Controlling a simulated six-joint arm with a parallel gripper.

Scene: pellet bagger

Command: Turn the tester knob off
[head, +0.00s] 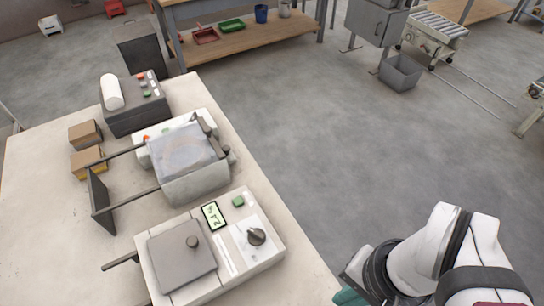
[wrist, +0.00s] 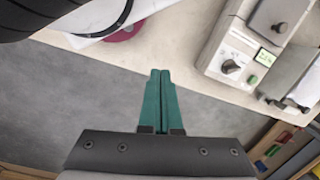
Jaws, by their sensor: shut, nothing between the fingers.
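The tester (head: 163,253) is a pale box with a grey lid and a lit green display (head: 213,215), standing near the table's front edge in the head view. Its dark knob (head: 256,237) sits on a white dial plate at the right of its top. In the wrist view the tester (wrist: 243,48) is at the upper right, with the knob (wrist: 231,67) on its near face. My gripper (wrist: 159,73) has green fingers that are together and empty. It is left of the knob in the wrist view and apart from it. In the head view only a bit of green shows at the bottom.
A bagging machine (head: 197,180) with a clear cover and dark side arms stands beyond the tester on the table (head: 45,220). A dark control box (head: 135,115) and small cardboard boxes (head: 86,135) are further back. Grey floor (head: 330,130) is open to the right.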

